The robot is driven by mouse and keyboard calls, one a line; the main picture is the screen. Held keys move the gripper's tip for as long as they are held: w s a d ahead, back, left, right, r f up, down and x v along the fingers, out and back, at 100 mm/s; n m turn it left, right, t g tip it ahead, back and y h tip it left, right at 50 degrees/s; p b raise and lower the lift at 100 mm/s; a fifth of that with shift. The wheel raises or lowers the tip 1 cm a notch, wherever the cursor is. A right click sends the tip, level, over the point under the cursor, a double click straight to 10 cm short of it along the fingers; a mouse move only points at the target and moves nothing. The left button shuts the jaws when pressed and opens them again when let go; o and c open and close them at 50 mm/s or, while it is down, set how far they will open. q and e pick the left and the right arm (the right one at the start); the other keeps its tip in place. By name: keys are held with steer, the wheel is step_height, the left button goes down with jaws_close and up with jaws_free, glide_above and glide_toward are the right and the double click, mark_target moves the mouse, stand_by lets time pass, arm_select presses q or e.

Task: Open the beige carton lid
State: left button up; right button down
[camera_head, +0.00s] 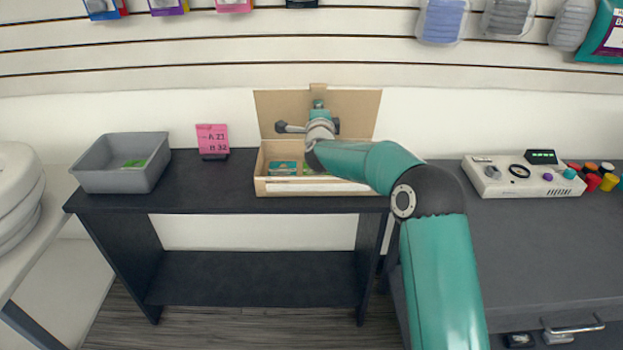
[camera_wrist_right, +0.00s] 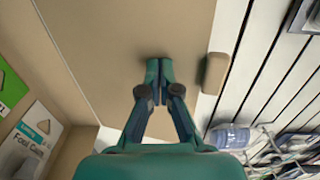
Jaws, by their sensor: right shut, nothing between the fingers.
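The beige carton (camera_head: 261,187) stands on the dark table. Its lid (camera_head: 363,108) is raised and stands up at the back, leaning against or near the white wall. The lid's inner face fills the middle of the right wrist view (camera_wrist_right: 110,35), with a small tab (camera_wrist_right: 215,73) on its edge. My right gripper (camera_head: 318,103) is in front of the lid, above the open carton. Its fingers (camera_wrist_right: 158,68) are shut together with nothing between them, close to the lid; I cannot tell whether they touch it. My left gripper is not in view.
Printed packs (camera_head: 283,168) lie in the carton, partly hidden by my right arm. A grey bin (camera_head: 120,180) and a pink price card (camera_head: 212,138) are on the table's left. A beige control box (camera_head: 505,183) sits on the right-hand counter. Goods hang on the slatted wall.

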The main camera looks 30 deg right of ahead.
steer(key=shift+w, duration=0.1)
steer(key=shift+p+x, duration=1.25)
steer(key=shift+x, duration=0.7)
steer(key=shift+s+a+f+b, duration=0.15)
steer(key=shift+s+b, duration=0.1)
steer(key=shift+b, duration=0.25)
steer(key=b+v, duration=0.9)
steer(key=v, duration=0.4)
steer(key=shift+s, duration=0.25)
